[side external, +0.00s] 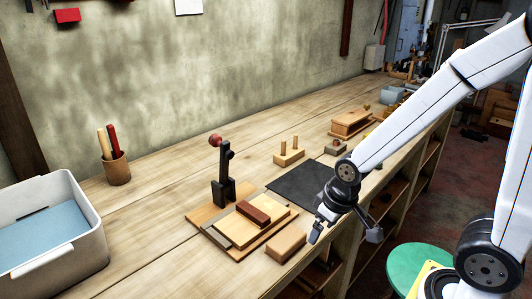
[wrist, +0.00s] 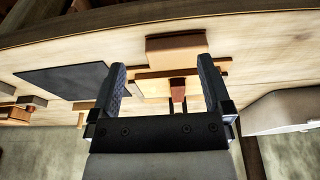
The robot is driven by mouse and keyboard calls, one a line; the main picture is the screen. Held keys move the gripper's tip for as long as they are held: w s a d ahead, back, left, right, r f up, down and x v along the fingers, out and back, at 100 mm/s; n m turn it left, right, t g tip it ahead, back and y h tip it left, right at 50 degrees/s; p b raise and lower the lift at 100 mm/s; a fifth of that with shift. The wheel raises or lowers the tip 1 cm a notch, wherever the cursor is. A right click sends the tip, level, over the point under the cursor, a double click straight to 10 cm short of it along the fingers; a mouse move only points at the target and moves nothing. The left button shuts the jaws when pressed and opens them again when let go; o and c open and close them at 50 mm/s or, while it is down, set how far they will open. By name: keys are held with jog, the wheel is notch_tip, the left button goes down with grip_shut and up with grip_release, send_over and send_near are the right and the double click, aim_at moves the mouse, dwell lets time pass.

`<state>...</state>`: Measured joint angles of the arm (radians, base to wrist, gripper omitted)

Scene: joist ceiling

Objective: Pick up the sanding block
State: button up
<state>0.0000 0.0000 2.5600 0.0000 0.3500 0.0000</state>
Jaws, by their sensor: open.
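A plain tan block (side external: 286,244) lies near the bench's front edge; it also shows at the top of the wrist view (wrist: 177,46). A reddish-brown block (side external: 254,211) lies on a stack of pale boards (side external: 262,224) behind it; it shows in the wrist view (wrist: 177,86) too. The frames do not settle which of the two is the sanding block. My gripper (side external: 345,232) is open and empty, right of the tan block and apart from it in the side view. In the wrist view, the jaws (wrist: 162,66) are spread, with the blocks showing between and beyond them.
A black upright clamp with a red knob (side external: 220,168) stands behind the boards. A dark mat (side external: 300,182), a pegged wooden block (side external: 289,153) and a wooden box (side external: 352,123) lie farther along the bench. A grey tub (side external: 50,240) and pencil cup (side external: 117,170) are left.

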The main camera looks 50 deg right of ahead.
dwell(0.3)
jog(key=n+g+y, duration=0.1)
jog(key=n+g, duration=0.1)
jog(key=n, duration=1.2)
send_over(287, 238)
jog(key=s+d, duration=0.1)
jog(key=s, duration=0.1)
jog(key=shift+w+f, duration=0.2)
jog(key=shift+f, duration=0.1)
jog(key=n, duration=0.1)
jog(key=w+n, duration=0.1)
jog(key=n, duration=0.2)
jog(key=shift+w+a+f+g, duration=0.15)
jog(key=shift+w+g, duration=0.15)
jog(key=shift+a+f, duration=0.15)
jog(key=shift+f, duration=1.15)
jog(key=shift+a+f, duration=0.2)
jog(key=shift+f, duration=2.4)
